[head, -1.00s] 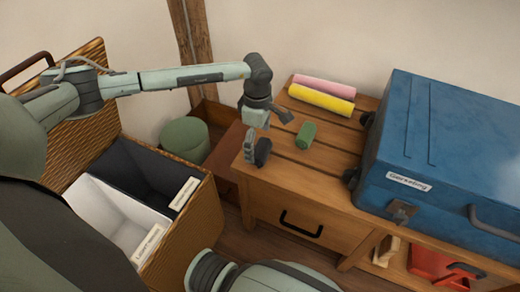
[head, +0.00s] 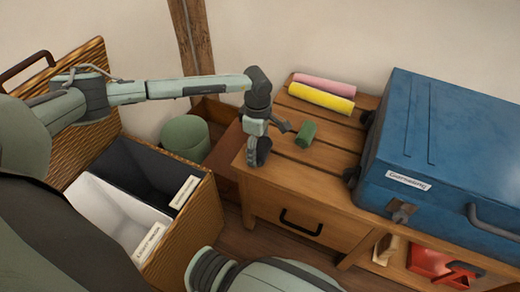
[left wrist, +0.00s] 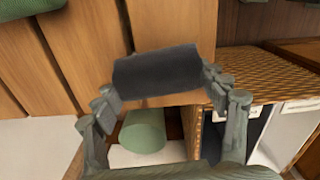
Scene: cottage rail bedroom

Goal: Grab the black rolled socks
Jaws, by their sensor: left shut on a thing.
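The black rolled socks (left wrist: 157,72) lie crosswise between the fingers of my left gripper (left wrist: 160,91) in the left wrist view. In the head view my left gripper (head: 260,146) is over the near left end of the wooden slatted top, shut on the socks (head: 261,154), which the fingers partly hide. I cannot tell whether the socks touch the wood. My right gripper is out of view.
A green roll (head: 306,133) lies just right of my left gripper, with yellow (head: 321,98) and pink (head: 324,84) rolls behind. A blue case (head: 450,150) stands right. A wicker hamper (head: 205,215) with dark and white bins stands left, near a green cylinder (head: 186,135).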

